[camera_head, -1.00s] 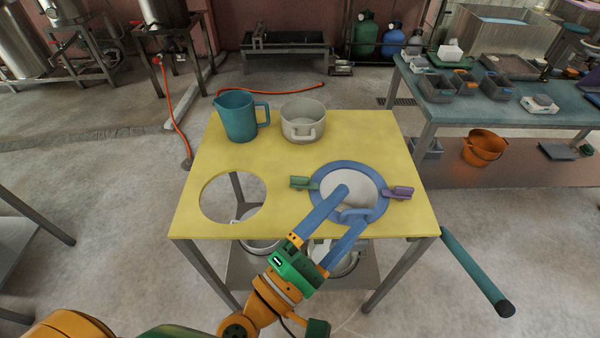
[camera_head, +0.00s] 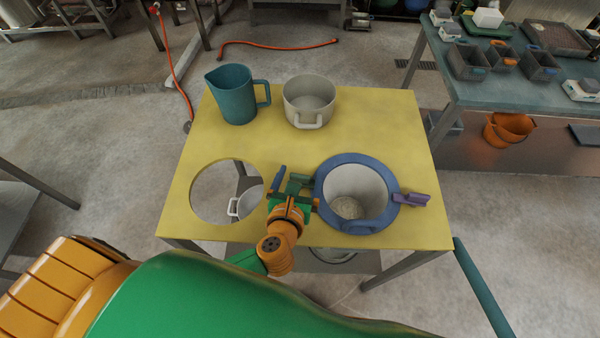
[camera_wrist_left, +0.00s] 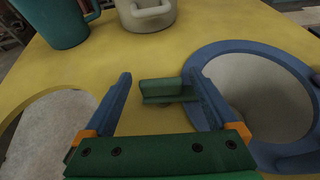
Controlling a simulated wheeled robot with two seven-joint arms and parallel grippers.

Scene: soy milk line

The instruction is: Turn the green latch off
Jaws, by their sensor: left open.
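The green latch (camera_head: 298,182) sticks out from the left side of the blue ring (camera_head: 320,181) set in the yellow table. A purple latch (camera_head: 412,198) sticks out on the ring's right side. My left gripper (camera_head: 290,174) is at the green latch, with its fingers apart. In the left wrist view the green latch (camera_wrist_left: 160,90) lies between the two blue fingers (camera_wrist_left: 160,80), nearer the right one. I cannot tell whether that finger touches it. Part of the latch is hidden behind the right finger. My right gripper is not in view.
A teal pitcher (camera_head: 237,96) and a cream pot (camera_head: 309,101) stand at the back of the yellow table (camera_head: 375,120). An open round hole is left of my gripper, with a pot below it. A teal bar (camera_head: 482,285) is at the table's right.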

